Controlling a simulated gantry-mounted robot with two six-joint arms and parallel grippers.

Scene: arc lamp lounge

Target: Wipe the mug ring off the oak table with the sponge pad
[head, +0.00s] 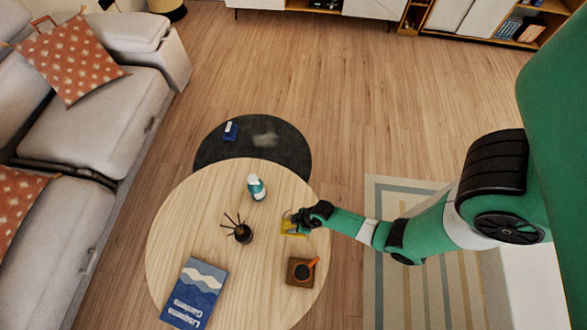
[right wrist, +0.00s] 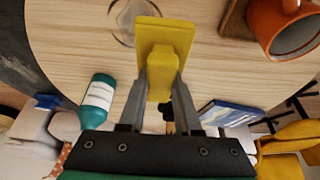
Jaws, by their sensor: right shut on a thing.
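The round oak table (head: 190,220) fills the lower middle of the head view. My right gripper (head: 297,218) is over its right side, shut on the yellow sponge pad (head: 293,228). In the right wrist view, the fingers (right wrist: 162,90) grip the raised grip of the pad (right wrist: 168,35). The pad is at or just above the tabletop; I cannot tell whether it touches. A faint mug ring (right wrist: 121,22) shows beside the pad in that view, partly hidden behind it. My left gripper is not in view.
An orange mug (right wrist: 283,25) stands on a wooden coaster (head: 291,281) near the pad. A teal bottle (head: 256,188), a dark reed diffuser (head: 243,234) and a blue book (head: 195,292) are also on the table. A lower black table (head: 215,150) adjoins behind.

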